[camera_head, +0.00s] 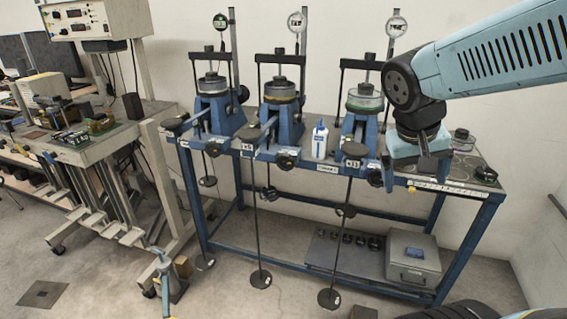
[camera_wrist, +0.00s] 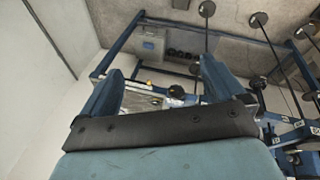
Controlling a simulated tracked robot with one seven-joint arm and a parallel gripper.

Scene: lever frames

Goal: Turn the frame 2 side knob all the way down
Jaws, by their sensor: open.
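Three blue lever frames stand in a row on a blue-legged table; I take the middle one (camera_head: 283,120) as frame 2. A round black knob (camera_head: 285,162) sits at the table's front edge below it, with similar knobs below the left frame (camera_head: 213,149) and right frame (camera_head: 376,178). Which is the side knob is not clearly marked. My gripper (camera_head: 418,158) is over the table's right part, well right of the middle frame. In the wrist view, its fingers (camera_wrist: 160,78) are spread and hold nothing. A black knob (camera_wrist: 176,91) shows beyond the gap, apparently not touched.
A white bottle (camera_head: 320,140) stands between the middle and right frames. Long rods with discs (camera_head: 260,279) hang before the table. A grey box (camera_head: 412,258) sits on the lower shelf. A workbench (camera_head: 90,150) stands left. Floor in front is partly clear.

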